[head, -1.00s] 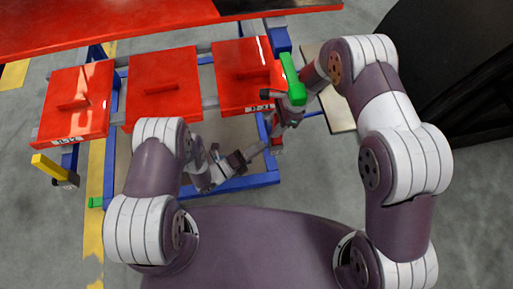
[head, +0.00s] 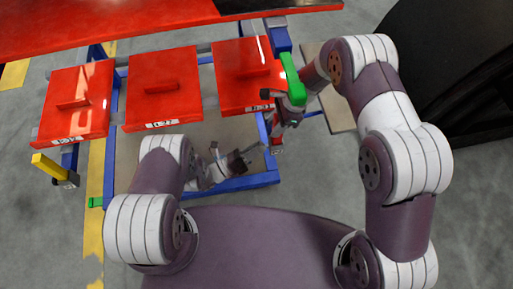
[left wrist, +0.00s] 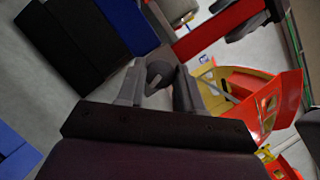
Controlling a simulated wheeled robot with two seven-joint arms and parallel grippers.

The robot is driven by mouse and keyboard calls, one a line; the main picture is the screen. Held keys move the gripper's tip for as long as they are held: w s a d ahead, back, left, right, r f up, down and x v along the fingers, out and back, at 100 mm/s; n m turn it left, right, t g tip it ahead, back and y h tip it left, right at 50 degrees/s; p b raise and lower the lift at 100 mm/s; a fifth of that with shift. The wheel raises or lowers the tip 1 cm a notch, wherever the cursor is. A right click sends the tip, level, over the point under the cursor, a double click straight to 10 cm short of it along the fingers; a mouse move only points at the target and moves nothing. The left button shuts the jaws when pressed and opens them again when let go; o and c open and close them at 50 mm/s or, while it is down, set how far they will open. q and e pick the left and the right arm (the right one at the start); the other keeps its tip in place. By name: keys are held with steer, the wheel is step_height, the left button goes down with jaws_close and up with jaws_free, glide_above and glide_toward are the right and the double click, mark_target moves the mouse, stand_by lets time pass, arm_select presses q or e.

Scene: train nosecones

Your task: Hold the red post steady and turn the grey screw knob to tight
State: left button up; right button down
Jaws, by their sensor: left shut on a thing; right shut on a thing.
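The red post (left wrist: 215,30) runs across the top of the left wrist view. In the head view a short red piece of it (head: 277,131) shows below my right gripper (head: 286,112). My right gripper is shut on the post, its fingers partly hidden by its own wrist. The grey screw knob (left wrist: 160,72) sits between the fingers of my left gripper (left wrist: 158,84), at the post's lower side. My left gripper is shut on the knob; in the head view it (head: 256,154) reaches right toward the post. The knob is too small to make out in the head view.
A green block (head: 292,80) is beside my right gripper. Red panels with handles (head: 163,88) lie on a blue frame (head: 235,183) to the left. A yellow-handled piece (head: 50,167) is at the far left. Red and yellow parts (left wrist: 265,95) show beyond my left gripper.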

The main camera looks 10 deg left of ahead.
stand_by(0.3)
arm_select(q)
steer(key=o, duration=1)
steer(key=shift+s+a, duration=0.1)
steer(key=r+v, duration=0.3)
steer(key=v, duration=1.3)
steer(key=shift+s+a, duration=0.4)
steer(key=shift+a, duration=0.05)
